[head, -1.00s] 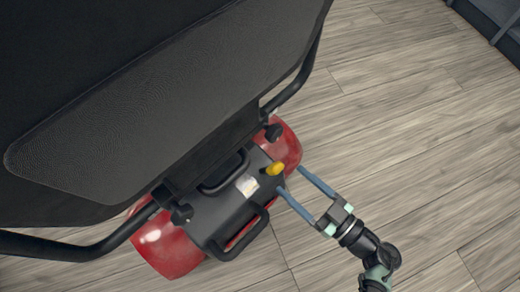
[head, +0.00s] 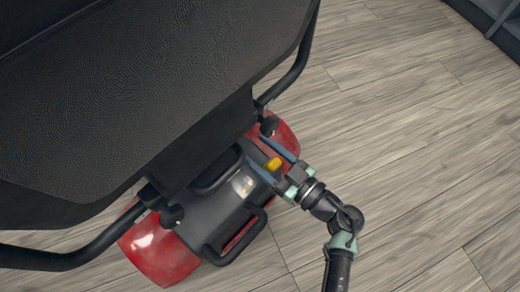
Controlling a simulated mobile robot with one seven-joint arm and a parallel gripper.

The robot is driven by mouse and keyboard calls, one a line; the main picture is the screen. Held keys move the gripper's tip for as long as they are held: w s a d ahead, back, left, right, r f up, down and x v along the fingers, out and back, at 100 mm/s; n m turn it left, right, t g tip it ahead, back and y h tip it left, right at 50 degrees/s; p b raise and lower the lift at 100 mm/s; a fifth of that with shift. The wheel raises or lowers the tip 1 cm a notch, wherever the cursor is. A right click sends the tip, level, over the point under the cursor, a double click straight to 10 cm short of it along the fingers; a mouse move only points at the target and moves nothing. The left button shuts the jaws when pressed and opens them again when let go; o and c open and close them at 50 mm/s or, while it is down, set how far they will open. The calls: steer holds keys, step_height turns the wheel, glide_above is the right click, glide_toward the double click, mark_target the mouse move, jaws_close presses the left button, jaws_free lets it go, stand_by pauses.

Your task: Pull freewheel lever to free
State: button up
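The freewheel lever shows as a yellow knob (head: 273,164) on the right end of the scooter's dark rear housing (head: 225,205). My gripper (head: 262,157) reaches in from the lower right, its two blue fingers apart, one on each side of the yellow knob. The fingers look open; a gap shows between them and the knob. I cannot tell whether either finger touches it. The lever's lower part is hidden.
The scooter's black seat (head: 150,90) fills the upper left above the housing. Its black armrest bars, red rear body (head: 160,250) and black handle (head: 235,238) lie close to the lever. Wooden floor (head: 410,130) is clear at the right.

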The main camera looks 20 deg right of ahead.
jaws_close()
stand_by(1.2)
